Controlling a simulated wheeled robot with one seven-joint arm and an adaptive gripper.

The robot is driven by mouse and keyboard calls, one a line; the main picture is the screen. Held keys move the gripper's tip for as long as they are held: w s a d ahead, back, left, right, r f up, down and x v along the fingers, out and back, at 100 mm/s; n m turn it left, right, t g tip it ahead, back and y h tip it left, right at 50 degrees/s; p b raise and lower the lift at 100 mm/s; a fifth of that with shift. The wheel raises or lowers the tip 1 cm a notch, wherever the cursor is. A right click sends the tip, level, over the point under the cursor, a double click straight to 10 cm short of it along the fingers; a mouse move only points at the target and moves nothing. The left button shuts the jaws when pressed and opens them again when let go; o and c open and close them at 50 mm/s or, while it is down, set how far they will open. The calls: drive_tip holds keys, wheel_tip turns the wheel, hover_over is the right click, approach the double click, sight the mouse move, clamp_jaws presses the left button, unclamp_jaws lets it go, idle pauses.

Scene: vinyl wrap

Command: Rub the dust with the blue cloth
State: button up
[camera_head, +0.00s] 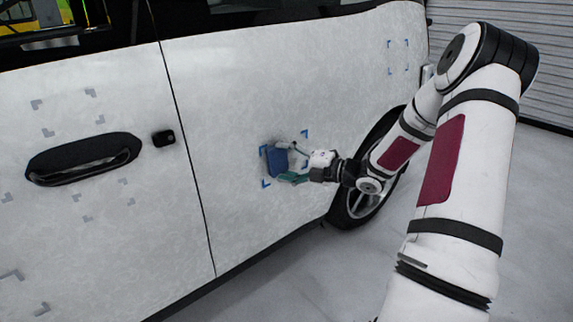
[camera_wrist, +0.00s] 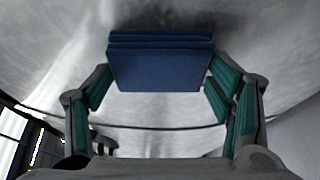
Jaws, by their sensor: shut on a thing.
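The blue cloth (camera_head: 277,161) is a folded pad against the white car door, inside a square of blue corner marks. My gripper (camera_head: 289,162) is shut on it and holds it at the door surface. In the wrist view the blue cloth (camera_wrist: 160,68) sits between the green-padded fingers of my gripper (camera_wrist: 158,80), with its layered edge toward the panel. A greyish smudge, which looks like the dust (camera_head: 270,143), shows around the cloth's upper left. The panel behind the cloth is hidden, and I cannot tell whether the cloth presses on it.
The car door (camera_head: 215,100) fills the left and middle. A black door handle (camera_head: 82,158) sticks out at the left. Other corner marks (camera_head: 398,57) show at upper right and left. A wheel (camera_head: 365,190) lies behind my forearm. Grey floor (camera_head: 300,280) is open below.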

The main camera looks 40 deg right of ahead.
drive_tip(key=shift+w+d+r, duration=0.1)
drive_tip(key=shift+w+d, duration=0.05)
drive_tip(key=shift+d, duration=0.9)
drive_tip(key=shift+w+d+r, duration=0.1)
drive_tip(key=shift+d, duration=0.95)
drive_tip(key=shift+d+f+b, duration=0.15)
drive_tip(key=shift+d+b, duration=0.25)
drive_tip(key=shift+d, duration=3.55)
drive_tip(key=shift+s+d+r, duration=0.1)
drive_tip(key=shift+s+r, duration=0.05)
drive_tip(key=shift+s, duration=1.35)
drive_tip(key=shift+s+r, duration=0.1)
drive_tip(key=shift+s, duration=1.35)
drive_tip(key=shift+s, duration=0.1)
drive_tip(key=s, duration=0.2)
drive_tip(key=shift+s+d+r+b, duration=0.1)
drive_tip(key=shift+s+b, duration=0.25)
drive_tip(key=shift+s, duration=0.05)
